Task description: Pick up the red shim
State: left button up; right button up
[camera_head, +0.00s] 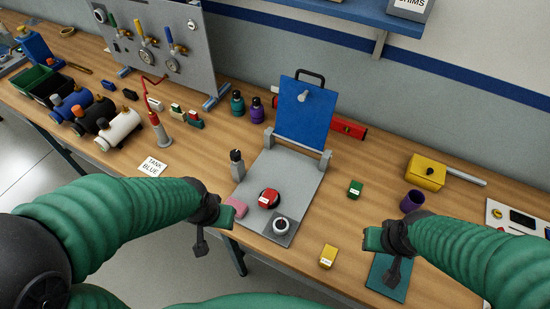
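A small red block with a white label, which looks like the red shim (268,196), sits on a dark round piece on the grey base plate (290,178) of the blue-panelled fixture. My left gripper (212,232) is left of the plate, near a pink block (237,206), and apart from the red block. Its fingers look spread and empty. My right gripper (382,254) is over the front right of the bench, above a teal mat (388,279). It also looks open and empty.
A green block (355,188) and a yellow block (328,256) lie right of the plate. A round gauge (281,226) sits at the plate's front corner. The upright blue panel (304,112) stands behind. A purple cup (412,201) and yellow box (426,172) are farther right.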

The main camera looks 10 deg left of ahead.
aim_at(269, 197)
jog(key=i+j, duration=0.1)
jog(key=j, duration=0.55)
jog(key=i+j+z, duration=0.1)
jog(key=j, duration=0.5)
jog(key=i+j, duration=0.1)
jog(key=j, duration=0.55)
jog(key=z, duration=0.05)
